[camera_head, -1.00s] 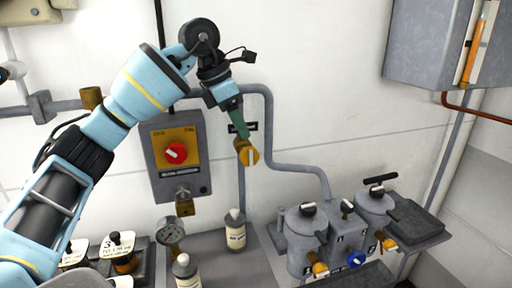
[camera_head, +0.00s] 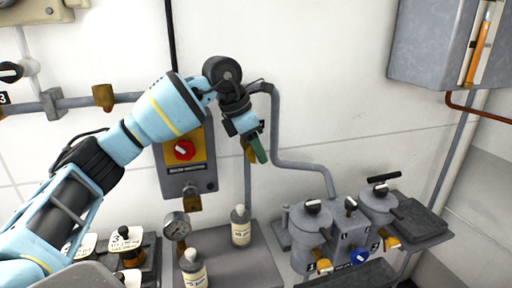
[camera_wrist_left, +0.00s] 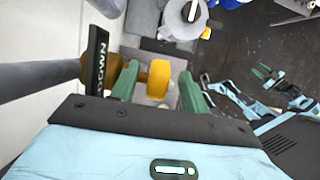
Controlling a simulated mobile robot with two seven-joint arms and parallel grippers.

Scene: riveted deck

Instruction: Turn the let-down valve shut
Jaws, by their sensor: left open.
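The let-down valve is on a vertical pipe. Its yellow handle (camera_head: 247,148) is mostly hidden behind my left gripper (camera_head: 258,150) in the head view. In the left wrist view the yellow handle (camera_wrist_left: 158,80) sits between the two green fingers of my left gripper (camera_wrist_left: 158,90), which are open, one on each side. Whether either finger touches it cannot be told. A black label (camera_wrist_left: 97,58) reading "DOWN" stands just left of the fingers. My right gripper (camera_wrist_left: 264,72) seems to show small at the right of the wrist view; its jaws are unclear.
A grey box with a red knob (camera_head: 183,151) is on the wall left of the valve. Below stand a pale bottle (camera_head: 240,228) and a gauge (camera_head: 176,226). Grey pots (camera_head: 308,228) with yellow and blue knobs stand at lower right.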

